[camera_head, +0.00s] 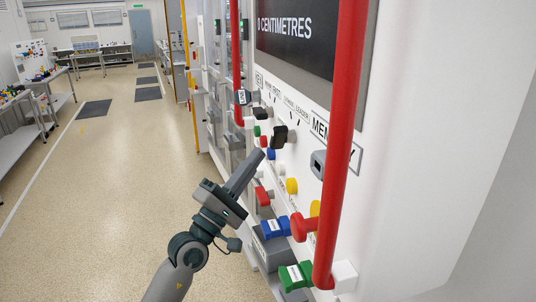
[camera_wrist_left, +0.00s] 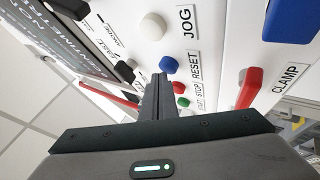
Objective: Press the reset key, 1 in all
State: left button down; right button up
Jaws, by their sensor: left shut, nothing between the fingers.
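The reset key is a round blue button (camera_wrist_left: 168,64) beside the RESET label (camera_wrist_left: 195,66) in the left wrist view. It also shows in the head view as a small blue button (camera_head: 271,154) on the white panel. My left gripper (camera_head: 260,155) is shut and empty, its fingers pointing at the panel close to the blue button. In the left wrist view its fingertips (camera_wrist_left: 161,78) appear just beside the blue button; I cannot tell whether they touch it. My right gripper is not in view.
A white JOG button (camera_wrist_left: 152,27) and a red button (camera_wrist_left: 179,87) flank the blue one. A red CLAMP lever (camera_wrist_left: 248,88) stands out nearby. A red vertical rail (camera_head: 345,120) and a blue handle (camera_head: 275,228) project from the panel. Open floor (camera_head: 100,200) lies left.

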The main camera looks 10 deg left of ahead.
pick_arm(q)
jog(key=shift+w+d, duration=0.2)
jog(key=shift+d, duration=0.2)
dwell(0.5)
jog(key=shift+a, duration=0.1)
dwell(0.3)
jog(key=shift+s+a, duration=0.4)
jog(key=shift+a, duration=0.25)
jog(key=shift+a, duration=0.1)
jog(key=a, duration=0.1)
jog(key=s+a+b, duration=0.1)
jog(key=a, duration=0.1)
jog(key=s+a, duration=0.1)
jog(key=shift+s+a+b, duration=0.1)
jog(key=shift+a+b, duration=0.05)
jog(key=shift+b, duration=0.25)
dwell(0.6)
